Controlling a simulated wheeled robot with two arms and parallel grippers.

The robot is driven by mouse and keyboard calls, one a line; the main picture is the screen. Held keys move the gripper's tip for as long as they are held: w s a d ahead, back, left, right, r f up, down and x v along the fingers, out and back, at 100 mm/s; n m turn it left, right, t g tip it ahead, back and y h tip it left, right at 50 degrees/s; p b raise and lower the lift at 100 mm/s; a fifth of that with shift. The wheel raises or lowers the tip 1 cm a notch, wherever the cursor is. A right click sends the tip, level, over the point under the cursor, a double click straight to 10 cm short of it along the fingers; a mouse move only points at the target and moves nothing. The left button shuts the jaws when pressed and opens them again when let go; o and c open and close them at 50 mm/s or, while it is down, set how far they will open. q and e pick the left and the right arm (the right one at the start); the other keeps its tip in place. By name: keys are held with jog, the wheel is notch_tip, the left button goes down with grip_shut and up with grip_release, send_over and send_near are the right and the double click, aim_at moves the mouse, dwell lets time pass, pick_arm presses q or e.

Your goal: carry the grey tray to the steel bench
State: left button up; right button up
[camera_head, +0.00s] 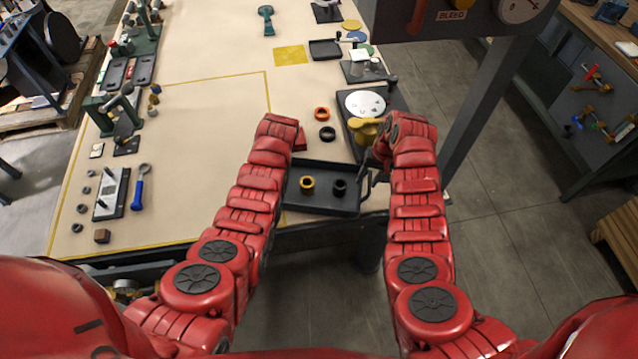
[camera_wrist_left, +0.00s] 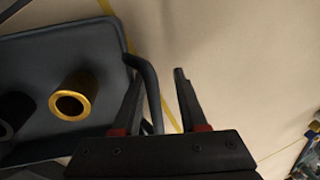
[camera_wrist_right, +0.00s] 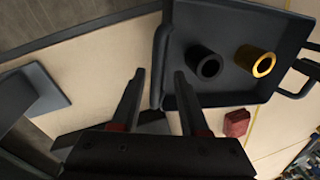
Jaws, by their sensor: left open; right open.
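The grey tray (camera_head: 320,207) is near the front edge of the big table, with a gold ring (camera_head: 307,183) and a black ring (camera_head: 340,187) in it. It shows in the left wrist view (camera_wrist_left: 100,45) and right wrist view (camera_wrist_right: 225,18). My left gripper (camera_wrist_left: 160,76) is open, its fingers on either side of the tray's left handle (camera_wrist_left: 149,78). My right gripper (camera_wrist_right: 159,72) is open, its fingers on either side of the right handle (camera_wrist_right: 157,62). Contact cannot be told. In the head view my left arm hides the left gripper. I cannot identify a steel bench.
A red block (camera_wrist_right: 237,123) lies beside the tray. An orange ring (camera_head: 322,114), another black ring (camera_head: 327,133) and a dark plate with a white disc (camera_head: 366,103) are behind it. A post (camera_head: 490,95) stands to the right; grey floor (camera_head: 510,240) is open there.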

jog(key=shift+d+r, duration=0.15)
jog(key=shift+r, duration=0.45)
pick_arm(q)
jog(key=v, duration=1.2)
pick_arm(e)
notch_tip(320, 180, up, 11)
jog(key=d, duration=0.2)
jog(key=shift+f, duration=0.2)
pick_arm(q)
jog(key=shift+a, duration=0.1)
pick_arm(e)
jog(key=shift+s, duration=0.1)
pick_arm(q)
jog(key=shift+w, duration=0.1)
